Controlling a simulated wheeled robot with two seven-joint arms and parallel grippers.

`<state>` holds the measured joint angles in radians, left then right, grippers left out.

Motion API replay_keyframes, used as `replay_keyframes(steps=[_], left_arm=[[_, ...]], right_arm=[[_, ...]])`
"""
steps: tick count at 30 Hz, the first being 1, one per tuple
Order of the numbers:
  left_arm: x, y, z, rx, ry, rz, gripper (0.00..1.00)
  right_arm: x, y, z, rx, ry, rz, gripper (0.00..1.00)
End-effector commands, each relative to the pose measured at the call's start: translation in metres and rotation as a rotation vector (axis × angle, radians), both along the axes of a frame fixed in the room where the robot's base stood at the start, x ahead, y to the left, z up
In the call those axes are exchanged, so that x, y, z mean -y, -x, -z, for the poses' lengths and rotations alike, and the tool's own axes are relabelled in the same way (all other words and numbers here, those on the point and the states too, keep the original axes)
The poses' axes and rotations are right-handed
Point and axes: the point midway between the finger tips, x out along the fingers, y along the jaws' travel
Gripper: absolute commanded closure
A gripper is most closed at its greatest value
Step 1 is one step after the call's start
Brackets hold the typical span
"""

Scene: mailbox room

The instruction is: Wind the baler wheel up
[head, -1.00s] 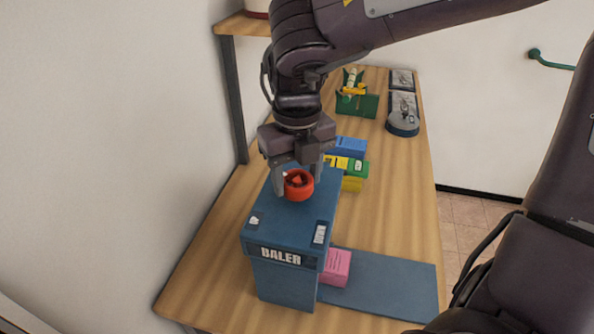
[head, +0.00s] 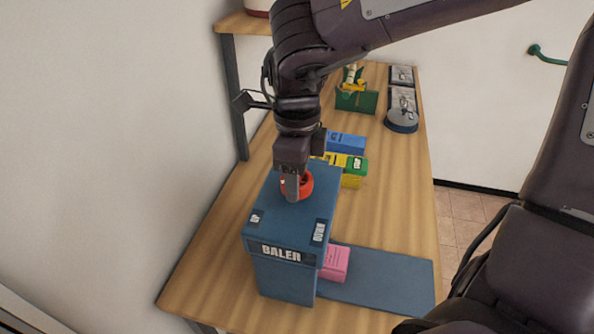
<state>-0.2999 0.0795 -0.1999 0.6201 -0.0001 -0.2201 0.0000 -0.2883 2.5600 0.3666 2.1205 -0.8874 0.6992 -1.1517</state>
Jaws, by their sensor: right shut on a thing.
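The blue baler (head: 290,222) stands on the near part of the wooden table, with "BALER" on its front. Its small red wheel (head: 305,186) sits on top, toward the back. My right gripper (head: 292,188) points straight down from above and is shut on the wheel. One finger covers part of the wheel's near side; the other finger is hidden. A small label, seemingly "UP" (head: 255,218), is at the baler top's left edge, and "DOWN" (head: 319,232) is at the right. My left gripper is not in view.
A pink block (head: 336,263) lies at the baler's right side on a flat blue plate (head: 385,280). Yellow-green (head: 354,168) and blue (head: 346,142) boxes stand behind the baler. A green holder (head: 356,100) and a grey round thing (head: 401,120) are farther back. A wall is at left.

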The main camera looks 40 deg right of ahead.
Motion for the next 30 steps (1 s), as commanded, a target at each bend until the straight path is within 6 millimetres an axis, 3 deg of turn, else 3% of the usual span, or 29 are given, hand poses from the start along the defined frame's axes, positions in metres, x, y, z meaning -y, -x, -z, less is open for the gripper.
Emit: replay_keyframes(steps=[9, 26, 27, 30], left_arm=[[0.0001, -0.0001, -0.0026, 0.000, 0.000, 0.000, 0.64], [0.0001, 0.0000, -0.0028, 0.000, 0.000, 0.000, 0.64], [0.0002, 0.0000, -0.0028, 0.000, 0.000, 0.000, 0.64], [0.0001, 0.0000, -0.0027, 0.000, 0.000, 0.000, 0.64]], right_arm=[[-0.0001, -0.0023, -0.0025, 0.008, 0.000, -0.124, 0.71], [-0.0002, -0.0023, -0.0023, 0.008, 0.000, -0.150, 0.71], [-0.0002, -0.0023, -0.0023, 0.008, 0.000, -0.150, 0.43], [-0.0001, -0.0018, -0.0019, 0.007, 0.000, -0.149, 0.30]])
